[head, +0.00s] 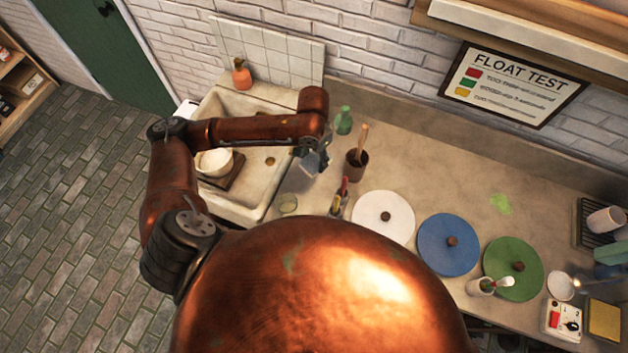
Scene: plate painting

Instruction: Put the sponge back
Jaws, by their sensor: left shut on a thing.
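My left gripper (318,158) reaches in over the counter just right of the sink, its fingers pointing down. It is shut on a small blue-grey thing (307,167), which looks like the sponge; the fingers and wrist partly hide it. My right gripper is not in view.
A sink (253,203) holding a white bowl (214,162) is at left. A green bottle (343,120) and a brown cup (356,163) stand close to the gripper. White (372,232), blue (432,260) and green (500,283) round plates line the counter. A yellow block (604,320) is at far right.

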